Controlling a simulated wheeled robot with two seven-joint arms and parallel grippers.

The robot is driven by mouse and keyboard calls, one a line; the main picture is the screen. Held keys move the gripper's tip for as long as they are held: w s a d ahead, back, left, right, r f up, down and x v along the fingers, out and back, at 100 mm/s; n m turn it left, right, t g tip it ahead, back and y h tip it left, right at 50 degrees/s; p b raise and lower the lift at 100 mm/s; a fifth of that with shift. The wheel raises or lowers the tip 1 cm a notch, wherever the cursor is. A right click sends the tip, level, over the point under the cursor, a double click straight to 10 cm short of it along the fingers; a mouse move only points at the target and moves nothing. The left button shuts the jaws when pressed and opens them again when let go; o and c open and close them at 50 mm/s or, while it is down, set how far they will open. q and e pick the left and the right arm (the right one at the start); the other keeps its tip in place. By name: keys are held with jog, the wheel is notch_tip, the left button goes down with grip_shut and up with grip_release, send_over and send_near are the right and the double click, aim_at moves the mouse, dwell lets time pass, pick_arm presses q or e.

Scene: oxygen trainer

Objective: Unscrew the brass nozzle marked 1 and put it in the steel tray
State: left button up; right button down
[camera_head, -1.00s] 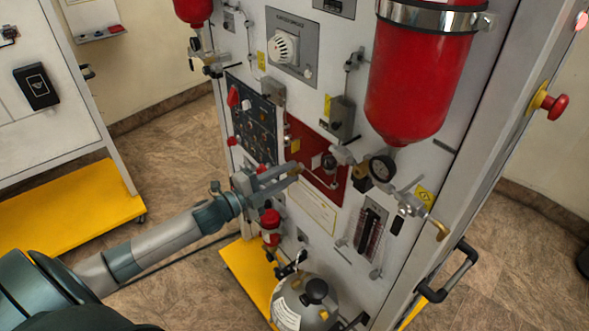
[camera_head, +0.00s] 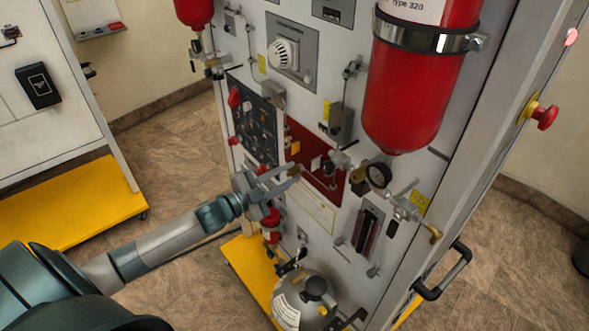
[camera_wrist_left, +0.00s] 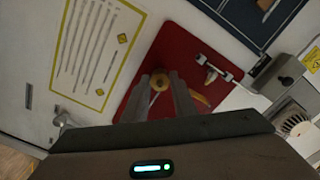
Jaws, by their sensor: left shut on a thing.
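My left gripper (camera_head: 294,172) reaches in from the left to the red panel (camera_head: 327,186) on the front of the white trainer. It is shut on a small brass nozzle (camera_wrist_left: 159,82), which shows between the fingertips in the left wrist view, in front of the red panel. The fingers hide part of the nozzle, and I cannot read a number on it. I cannot tell whether it is still joined to the panel. A second brass-coloured part (camera_wrist_left: 199,98) lies just right of the fingers in the wrist view. I cannot make out a steel tray. My right gripper is not in view.
A large red cylinder (camera_head: 412,105) is strapped to the trainer at right, above a gauge (camera_head: 378,175) and valves. A dark control panel (camera_head: 252,120) is left of the red panel. A grey tank (camera_head: 305,298) stands below. Open floor lies left of the trainer.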

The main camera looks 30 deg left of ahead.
aim_at(287, 175)
pick_arm(q)
jog(key=shift+r+n, duration=0.15)
jog(key=shift+n, duration=0.45)
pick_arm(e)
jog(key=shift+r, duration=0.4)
pick_arm(q)
jog(key=shift+n+p, duration=0.4)
jog(key=shift+n, duration=0.3)
jog(key=o, duration=1)
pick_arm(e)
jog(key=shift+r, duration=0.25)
pick_arm(q)
jog(key=shift+p+v, duration=0.6)
jog(key=shift+v, duration=1.35)
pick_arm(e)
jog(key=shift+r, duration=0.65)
